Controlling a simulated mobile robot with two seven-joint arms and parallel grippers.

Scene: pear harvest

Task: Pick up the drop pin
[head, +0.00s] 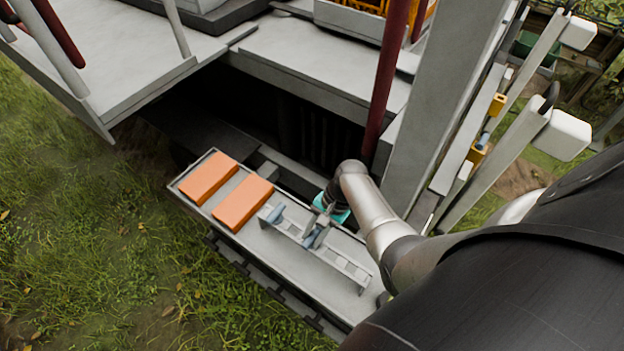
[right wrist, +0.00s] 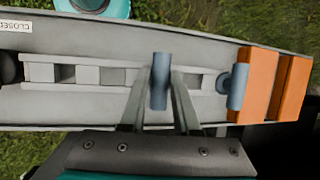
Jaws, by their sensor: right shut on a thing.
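A blue-grey drop pin (right wrist: 160,80) stands between the two fingers of my right gripper (right wrist: 161,98) in the right wrist view. The gripper is shut on it, over a slotted grey rack (right wrist: 110,76). In the head view the right gripper (head: 322,226) reaches down to the rack (head: 335,263), at the held pin (head: 313,238). I cannot tell whether the pin's lower end is still in its slot. A second blue-grey pin (head: 275,213) stands in the rack near the orange blocks; it also shows in the right wrist view (right wrist: 238,87). My left gripper is not in view.
The rack sits on a long grey tray (head: 345,292). Two orange blocks (head: 208,179) (head: 243,202) lie at its left end. A dark red post (head: 387,85) and a grey upright (head: 432,110) stand close behind my right arm. Grass lies in front and left.

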